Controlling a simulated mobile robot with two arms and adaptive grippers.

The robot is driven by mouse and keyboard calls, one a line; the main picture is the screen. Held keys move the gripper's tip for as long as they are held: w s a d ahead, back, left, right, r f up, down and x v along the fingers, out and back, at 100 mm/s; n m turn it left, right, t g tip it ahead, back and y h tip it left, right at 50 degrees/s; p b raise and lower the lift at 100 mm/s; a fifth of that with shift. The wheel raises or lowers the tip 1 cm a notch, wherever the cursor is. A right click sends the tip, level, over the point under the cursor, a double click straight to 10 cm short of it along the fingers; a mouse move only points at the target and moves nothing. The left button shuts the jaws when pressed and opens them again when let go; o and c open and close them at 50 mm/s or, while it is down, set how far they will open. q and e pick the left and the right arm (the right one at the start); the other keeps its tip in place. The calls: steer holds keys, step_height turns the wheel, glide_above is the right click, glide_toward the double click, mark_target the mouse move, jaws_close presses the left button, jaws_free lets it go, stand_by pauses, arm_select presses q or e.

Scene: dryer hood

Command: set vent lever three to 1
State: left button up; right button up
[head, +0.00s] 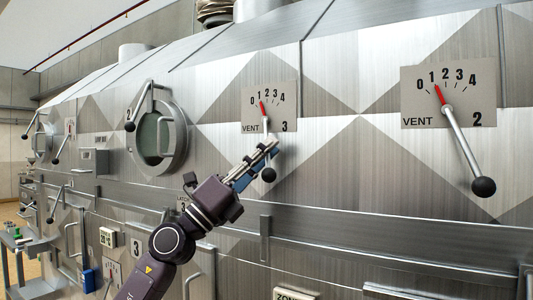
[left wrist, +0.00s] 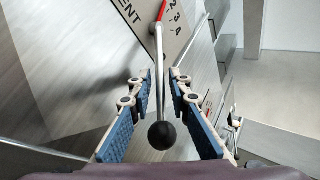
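Vent lever three (head: 269,175) is a thin metal rod with a black ball knob, hanging below the VENT 3 plate (head: 283,112). Its red pointer end (head: 262,105) is at about the 1 mark. My left gripper (head: 270,147) reaches up from lower left to the lever, just above the knob. In the left wrist view the rod and black knob (left wrist: 162,135) lie between the blue-padded fingers of my left gripper (left wrist: 161,78). The fingers are open, with a visible gap on both sides of the rod. My right gripper is not in view.
A VENT 2 plate (head: 449,97) with its own lever (head: 484,187) is at the right, its red pointer near 1. A round hatch (head: 160,138) with a lever is to the left. A metal ledge (head: 350,230) runs below the panel.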

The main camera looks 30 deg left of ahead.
arm_select(q)
steer(key=shift+o, duration=0.3)
steer(key=shift+f, duration=0.1)
steer(key=v, duration=1.2)
